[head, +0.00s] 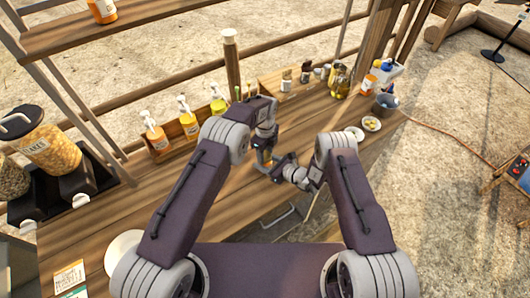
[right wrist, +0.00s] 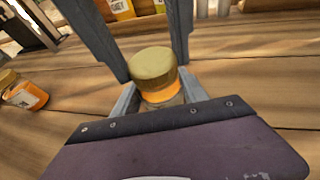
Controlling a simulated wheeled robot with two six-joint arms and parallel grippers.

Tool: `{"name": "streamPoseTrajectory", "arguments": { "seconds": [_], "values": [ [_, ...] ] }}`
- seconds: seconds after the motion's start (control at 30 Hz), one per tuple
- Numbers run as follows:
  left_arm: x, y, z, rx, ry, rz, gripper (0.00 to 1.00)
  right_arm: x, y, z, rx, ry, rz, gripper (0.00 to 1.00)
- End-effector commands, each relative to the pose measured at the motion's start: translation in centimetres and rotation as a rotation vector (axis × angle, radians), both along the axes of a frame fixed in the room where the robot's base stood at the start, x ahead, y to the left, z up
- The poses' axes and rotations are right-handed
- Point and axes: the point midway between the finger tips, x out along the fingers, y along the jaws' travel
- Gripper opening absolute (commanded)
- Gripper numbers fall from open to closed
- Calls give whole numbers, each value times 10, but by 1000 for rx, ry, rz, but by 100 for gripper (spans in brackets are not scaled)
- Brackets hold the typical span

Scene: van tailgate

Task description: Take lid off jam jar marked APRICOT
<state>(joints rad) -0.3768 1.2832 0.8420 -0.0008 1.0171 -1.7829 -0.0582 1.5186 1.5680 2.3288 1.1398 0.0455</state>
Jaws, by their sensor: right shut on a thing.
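A jar with a gold lid (right wrist: 152,63) and orange contents (right wrist: 162,95) stands upright in the middle of the right wrist view. My right gripper (right wrist: 158,92) is shut on the jar's body, one finger on each side below the lid. In the head view the right gripper (head: 279,168) reaches the jar from the right. My left gripper (head: 264,145) comes down over the jar; its two dark fingers show in the right wrist view, open, one on each side of the lid. Whether they touch it I cannot tell. The jar's label is hidden.
Another orange jar (right wrist: 27,95) stands at the left in the right wrist view. Pump bottles (head: 154,130) stand in a wooden rack at the back left. Small jars, oil bottles (head: 340,82) and plates (head: 371,124) are at the back right. The wooden counter (head: 330,110) has clear room near them.

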Motion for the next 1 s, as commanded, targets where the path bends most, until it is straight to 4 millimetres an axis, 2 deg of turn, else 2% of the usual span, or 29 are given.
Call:
{"name": "streamPoseTrajectory", "arguments": {
  "seconds": [0.03, 0.1, 0.17, 0.27, 0.37, 0.9, 1.0],
  "values": [
    [0, 0, 0, 0, 0, 0, 16, 0, 0, 1, 1, -2, 0, 0],
    [0, 0, 0, -1, -1, 0, 0, 0, 0, 1, 1, -2, 0, 0],
    [0, 0, 0, -1, -1, 7, 0, 0, 0, 1, 1, -2, 0, 0],
    [0, 0, 0, 0, -1, 109, 0, 0, 0, 1, 1, -2, 0, 0],
    [0, 0, 1, 0, -1, 366, 0, 0, 0, 1, 1, -2, 0, 0],
    [2, -1, 2, -2, -4, 2143, 0, 0, 0, 1, 0, -1, 1, 0],
    [2, 0, 2, -3, -4, 2396, 0, 0, 1, 1, 0, -1, 3, 0]
  ]
}}
